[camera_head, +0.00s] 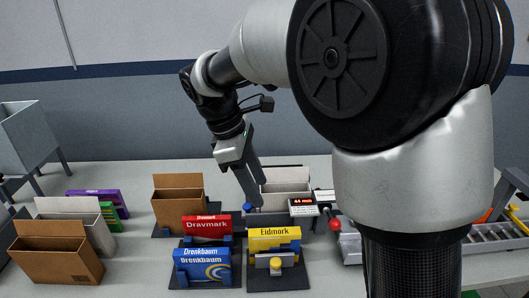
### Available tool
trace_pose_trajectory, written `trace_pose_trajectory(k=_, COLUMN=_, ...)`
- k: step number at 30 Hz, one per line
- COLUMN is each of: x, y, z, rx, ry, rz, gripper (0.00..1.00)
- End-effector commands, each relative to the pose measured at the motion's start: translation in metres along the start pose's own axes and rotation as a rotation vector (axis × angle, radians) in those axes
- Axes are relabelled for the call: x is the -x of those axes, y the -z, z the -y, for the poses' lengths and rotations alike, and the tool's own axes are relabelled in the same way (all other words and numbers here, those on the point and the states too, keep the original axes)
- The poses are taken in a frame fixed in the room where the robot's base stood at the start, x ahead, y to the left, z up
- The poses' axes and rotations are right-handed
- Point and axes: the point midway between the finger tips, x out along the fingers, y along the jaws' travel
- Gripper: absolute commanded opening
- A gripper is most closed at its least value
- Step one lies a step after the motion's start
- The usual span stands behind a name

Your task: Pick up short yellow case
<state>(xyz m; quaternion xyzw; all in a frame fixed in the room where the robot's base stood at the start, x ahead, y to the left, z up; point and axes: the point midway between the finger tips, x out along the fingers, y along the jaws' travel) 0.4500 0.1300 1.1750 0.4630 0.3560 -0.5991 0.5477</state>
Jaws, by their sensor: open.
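A yellow case (273,240) marked "Eidmark" stands upright on a dark holder at the front middle of the table. Its lower part is partly hidden by a small stand with a yellow knob (275,263). My gripper (248,198) points down behind and slightly left of the yellow case, beside a pale open carton (286,188). It is open, and I see no case between its fingers. A small blue part (248,208) shows near the fingertips; I cannot tell whether they touch.
A red Dravmark case (207,224) and a blue Drenkbaum case (202,271) stand left of the yellow case. Brown cartons (58,262) stand further left. My arm hides the right middle.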

Motion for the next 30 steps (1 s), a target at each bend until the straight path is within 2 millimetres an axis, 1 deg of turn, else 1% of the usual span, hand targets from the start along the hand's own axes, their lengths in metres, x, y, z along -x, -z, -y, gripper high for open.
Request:
trace_pose_trajectory(k=1, x=-0.009, y=0.015, z=-0.003, rx=0.063, ry=0.010, rz=0.023, gripper=0.45)
trace_pose_trajectory(k=3, x=-0.014, y=0.026, z=-0.007, rx=0.123, ry=0.016, rz=0.045, gripper=0.45)
trace_pose_trajectory(k=6, x=-0.020, y=0.034, z=-0.009, rx=0.167, ry=0.023, rz=0.061, gripper=0.45)
trace_pose_trajectory(k=8, x=-0.026, y=0.035, z=-0.009, rx=0.175, ry=0.025, rz=0.064, gripper=0.45)
trace_pose_trajectory(k=11, x=-0.043, y=0.033, z=-0.008, rx=0.175, ry=0.026, rz=0.066, gripper=0.45)
trace_pose_trajectory(k=15, x=-0.074, y=0.031, z=-0.007, rx=0.174, ry=0.027, rz=0.066, gripper=0.45)
trace_pose_trajectory(k=21, x=-0.116, y=0.028, z=-0.007, rx=0.172, ry=0.027, rz=0.065, gripper=0.45)
trace_pose_trajectory(k=25, x=-0.133, y=0.028, z=-0.007, rx=0.172, ry=0.025, rz=0.063, gripper=0.45)
trace_pose_trajectory(k=30, x=-0.143, y=0.027, z=-0.008, rx=0.171, ry=0.023, rz=0.062, gripper=0.45)
